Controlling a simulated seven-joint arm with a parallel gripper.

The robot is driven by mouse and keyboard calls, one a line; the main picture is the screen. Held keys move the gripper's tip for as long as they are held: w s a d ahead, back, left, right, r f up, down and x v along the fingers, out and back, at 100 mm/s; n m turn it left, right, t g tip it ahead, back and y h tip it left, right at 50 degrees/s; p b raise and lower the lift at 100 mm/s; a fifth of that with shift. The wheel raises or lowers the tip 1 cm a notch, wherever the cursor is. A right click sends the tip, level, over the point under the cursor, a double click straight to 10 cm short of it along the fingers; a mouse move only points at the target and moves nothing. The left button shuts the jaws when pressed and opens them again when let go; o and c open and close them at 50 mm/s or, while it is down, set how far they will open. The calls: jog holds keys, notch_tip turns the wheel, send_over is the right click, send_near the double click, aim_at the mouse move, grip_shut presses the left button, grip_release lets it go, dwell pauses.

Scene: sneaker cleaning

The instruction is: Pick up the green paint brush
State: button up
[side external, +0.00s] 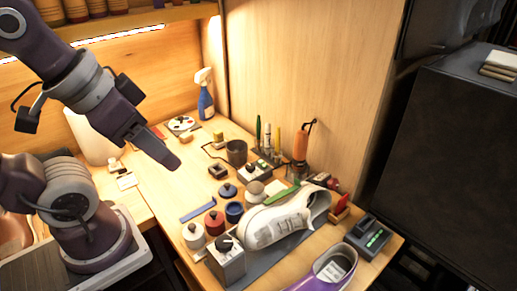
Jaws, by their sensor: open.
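Two slim green things could be the green paint brush. One is an upright green handle (258,129), standing among other tools in a holder at the back of the table. The other is a green strip (282,196) lying beside the white sneaker (272,226); I cannot tell if it has bristles. My gripper (172,163) is open, in the air over the left part of the table, pointing down and right. It is apart from both green things, to their left. Its finger gap is hard to see from this side.
Small red (214,222), white (193,235) and blue (234,212) pots stand left of the sneaker. A dark cup (236,152) and an orange tool (301,142) stand near the wooden wall. A spray bottle (205,97) is at the back. A purple shoe (328,270) is in front.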

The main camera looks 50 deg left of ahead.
jog(key=w+a+r+n+g+h, duration=0.1)
jog(key=w+r+n, duration=0.1)
jog(key=w, duration=0.3)
jog(key=w+a+r+n, duration=0.1)
jog(key=w+r, duration=0.2)
jog(key=w, duration=0.3)
jog(key=n+g+y, duration=0.2)
jog(key=n+y, duration=0.1)
jog(key=n, duration=0.4)
send_over(258, 116)
jog(key=s+d, duration=0.2)
notch_tip(258, 116, down, 16)
jog(key=shift+m, duration=0.5)
jog(key=x, duration=1.3)
jog(key=shift+s+f, duration=0.2)
jog(key=shift+f, duration=0.2)
jog(key=shift+c, duration=0.4)
